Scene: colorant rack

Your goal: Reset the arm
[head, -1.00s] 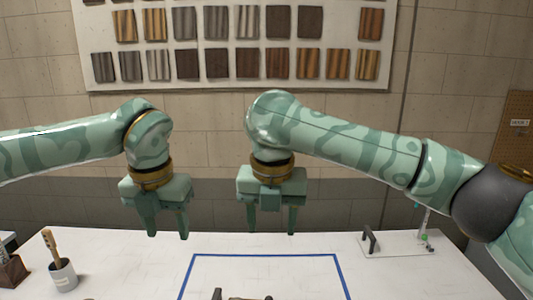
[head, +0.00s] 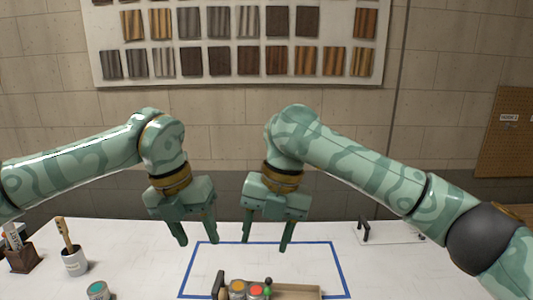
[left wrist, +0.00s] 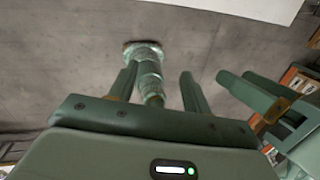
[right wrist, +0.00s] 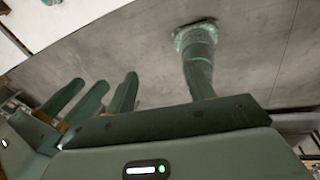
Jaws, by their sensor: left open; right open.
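My left gripper (head: 196,242) hangs above the back of the white table in the head view, fingers apart and pointing down. Its two fingers also show in the left wrist view (left wrist: 158,88), with nothing between them. My right gripper (head: 265,245) hangs just right of it at about the same height, also open and empty. A gap separates the two grippers. In the right wrist view, the fingers of my right gripper (right wrist: 165,90) stand apart with nothing between them.
A wooden rack (head: 295,291) with several small colorant pots sits inside the blue outline (head: 340,265) on the table (head: 135,245). A brush cup (head: 74,262) and a teal-topped pot (head: 97,290) stand at left. A fixture with a black handle (head: 363,231) lies back right.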

